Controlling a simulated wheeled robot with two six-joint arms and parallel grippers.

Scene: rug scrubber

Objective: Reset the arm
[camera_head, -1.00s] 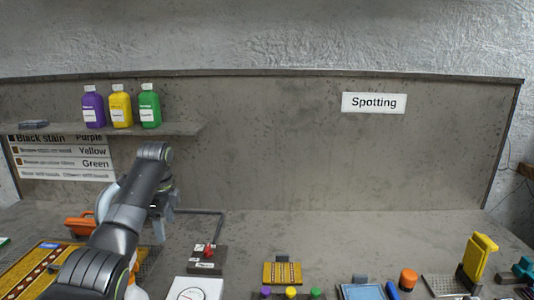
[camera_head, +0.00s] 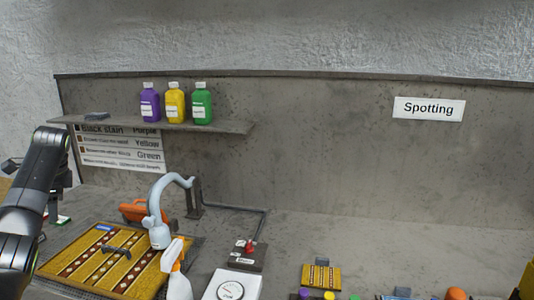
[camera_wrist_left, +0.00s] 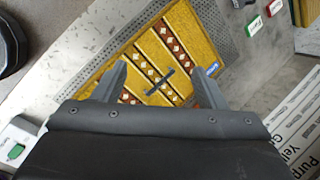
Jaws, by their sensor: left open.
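My left arm stands at the left edge in the head view. Its left gripper (camera_head: 56,212) hangs down there, left of the yellow patterned rug (camera_head: 82,268). In the left wrist view, the left gripper (camera_wrist_left: 162,78) has its two fingers wide apart with nothing between them. Beyond the fingers in that view lies the rug (camera_wrist_left: 180,28), with a small dark bar (camera_wrist_left: 160,81) on it. The gripper appears apart from the rug. My right gripper is in neither view.
A grey curved spout (camera_head: 155,195) and a white spray bottle (camera_head: 178,284) stand by the rug's right side. A white dial scale (camera_head: 232,291) and red-knobbed box (camera_head: 247,258) are farther right. Purple, yellow and green bottles (camera_head: 175,105) stand on a shelf (camera_head: 230,127).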

